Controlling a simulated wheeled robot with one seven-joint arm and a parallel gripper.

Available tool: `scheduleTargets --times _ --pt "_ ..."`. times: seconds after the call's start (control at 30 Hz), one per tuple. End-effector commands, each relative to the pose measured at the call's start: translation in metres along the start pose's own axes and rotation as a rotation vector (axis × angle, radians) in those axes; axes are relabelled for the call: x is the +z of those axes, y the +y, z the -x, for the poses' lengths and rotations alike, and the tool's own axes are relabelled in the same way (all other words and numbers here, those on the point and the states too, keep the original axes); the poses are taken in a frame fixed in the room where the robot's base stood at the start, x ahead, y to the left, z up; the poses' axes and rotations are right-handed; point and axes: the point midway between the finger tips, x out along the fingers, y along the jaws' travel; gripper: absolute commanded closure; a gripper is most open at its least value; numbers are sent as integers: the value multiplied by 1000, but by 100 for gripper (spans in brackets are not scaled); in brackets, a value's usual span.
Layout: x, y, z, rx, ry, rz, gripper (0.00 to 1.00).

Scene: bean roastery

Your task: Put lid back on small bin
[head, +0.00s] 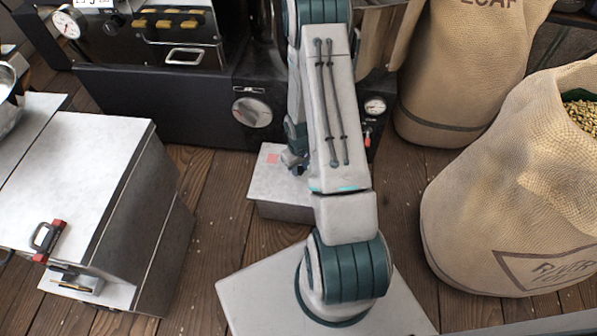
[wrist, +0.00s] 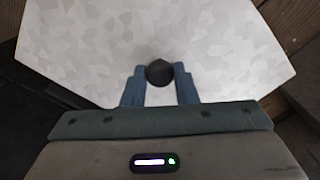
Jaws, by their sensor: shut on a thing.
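The small bin (head: 285,212) stands on the wooden floor in front of the black machine, with its grey side showing below the lid. The lid (head: 268,185) is a pale, flat, mottled plate over the bin's top, with a small reddish square on it. My gripper (head: 295,163) is over the lid, partly hidden by my arm. In the wrist view the lid (wrist: 240,50) fills most of the picture, and the blue fingers of my gripper (wrist: 160,82) are shut on its dark round knob (wrist: 160,71). I cannot tell whether the lid rests fully on the rim.
A large grey bin (head: 75,180) with a red-and-black handle (head: 47,240) stands at the left. The black machine (head: 150,105) with gauges is behind. Burlap sacks (head: 510,200) stand at the right. Bare floor (head: 215,215) lies between the bins.

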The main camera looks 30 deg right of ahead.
Motion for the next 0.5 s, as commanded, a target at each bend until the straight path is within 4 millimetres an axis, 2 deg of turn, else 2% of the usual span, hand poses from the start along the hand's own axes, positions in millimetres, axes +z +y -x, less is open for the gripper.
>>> scheduleTargets --times 0.43,0.5 --pt "-32 30 -15 0 1 -1 100" --pt "-32 30 -24 -1 -2 0 100"
